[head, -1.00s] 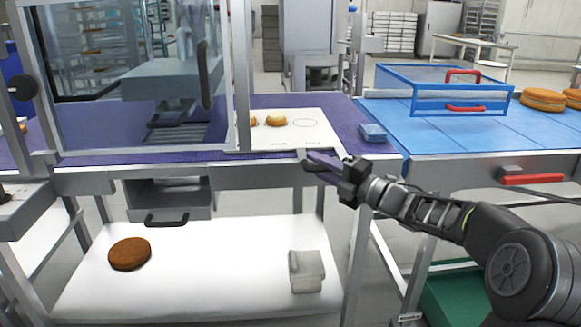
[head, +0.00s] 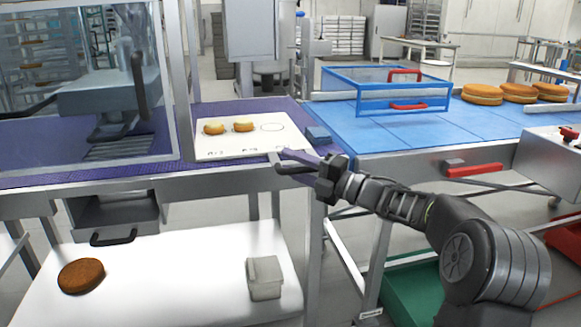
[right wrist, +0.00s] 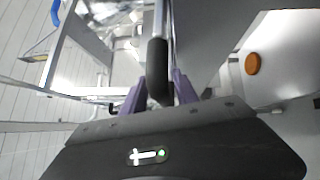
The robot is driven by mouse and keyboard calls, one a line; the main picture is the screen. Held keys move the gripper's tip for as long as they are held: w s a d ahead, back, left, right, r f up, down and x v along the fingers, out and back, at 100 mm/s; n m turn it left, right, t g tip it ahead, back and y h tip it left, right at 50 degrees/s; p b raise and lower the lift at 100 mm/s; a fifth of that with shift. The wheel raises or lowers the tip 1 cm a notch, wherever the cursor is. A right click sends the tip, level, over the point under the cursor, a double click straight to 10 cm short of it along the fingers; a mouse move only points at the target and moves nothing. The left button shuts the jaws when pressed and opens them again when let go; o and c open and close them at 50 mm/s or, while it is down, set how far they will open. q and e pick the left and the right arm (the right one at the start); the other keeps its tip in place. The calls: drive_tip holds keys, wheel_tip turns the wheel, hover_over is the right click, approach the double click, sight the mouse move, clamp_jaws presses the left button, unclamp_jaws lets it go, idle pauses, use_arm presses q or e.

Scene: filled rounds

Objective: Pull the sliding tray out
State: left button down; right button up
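The sliding tray (head: 235,145) is a white flat plate on the purple surface of the machine, left of centre in the head view. It carries two golden rounds (head: 228,127), and an empty printed circle lies to their right. My right gripper (head: 290,163) is at the tray's front right corner. In the right wrist view a black handle bar (right wrist: 158,72) stands between the purple fingers of my right gripper (right wrist: 159,90), which close in on both its sides. The handle is mostly hidden in the head view. My left gripper is not in view.
A metal post and glass guard stand left of the tray.

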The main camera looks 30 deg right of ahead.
sight(308, 171)
drive_tip(key=shift+o, duration=0.4)
drive_tip(key=shift+f, duration=0.15)
drive_tip(key=v, duration=0.8)
drive_tip(key=shift+w, duration=0.1)
